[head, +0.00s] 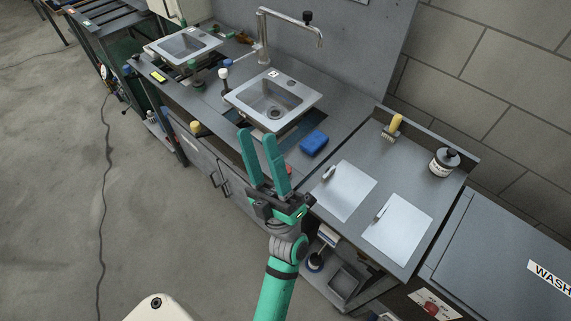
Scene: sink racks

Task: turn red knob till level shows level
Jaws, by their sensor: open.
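My gripper (258,135) is open and empty, its two green fingers pointing up the picture in front of the counter's front edge. A small red piece (289,170) shows just right of the fingers at the counter edge; it is mostly hidden, and I cannot tell if it is the red knob. Another red round piece (431,308) sits on a white label at the bottom right. A small yellow-and-black block (158,77), possibly the level, lies on the counter at the upper left. Its reading is too small to make out.
A sink (272,97) stands mid-counter, with a tall faucet (262,36) behind it and a second sink (183,44) farther left. The left floor is mostly clear.

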